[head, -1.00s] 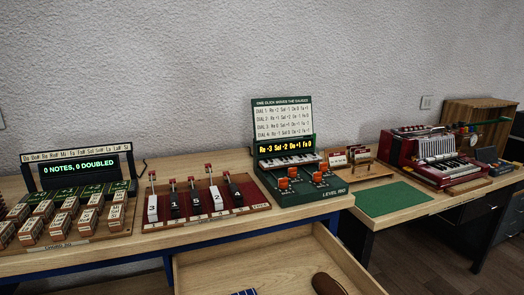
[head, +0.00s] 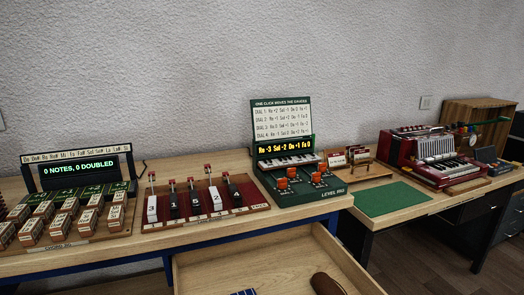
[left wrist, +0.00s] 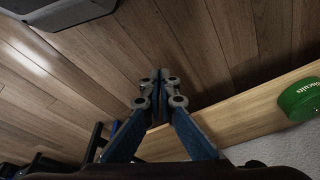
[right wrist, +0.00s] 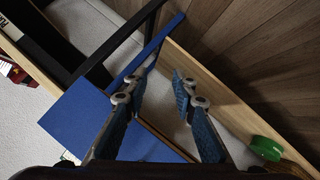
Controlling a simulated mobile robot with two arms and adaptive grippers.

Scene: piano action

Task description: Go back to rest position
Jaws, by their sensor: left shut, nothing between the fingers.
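My left gripper (left wrist: 159,98) shows in the left wrist view. Its fingertips meet and nothing is between them. It hangs over the wood floor (left wrist: 70,70), apart from any object. My right gripper (right wrist: 161,95) shows in the right wrist view. Its fingers are apart and empty, with a blue panel (right wrist: 92,118) and a wooden edge beyond them. Neither gripper is in the head view. There, the green console (head: 300,190) with a lit display, the lever board (head: 205,205) with numbered blocks and the note-block tray (head: 70,240) stand on the bench.
An open wooden drawer (head: 200,265) juts from the bench front, with a brown object (head: 326,284) inside. A green mat (head: 392,198) and a red accordion-like device (head: 430,150) are at the right. A green tin (left wrist: 300,99) stands near the left gripper's right side in its view.

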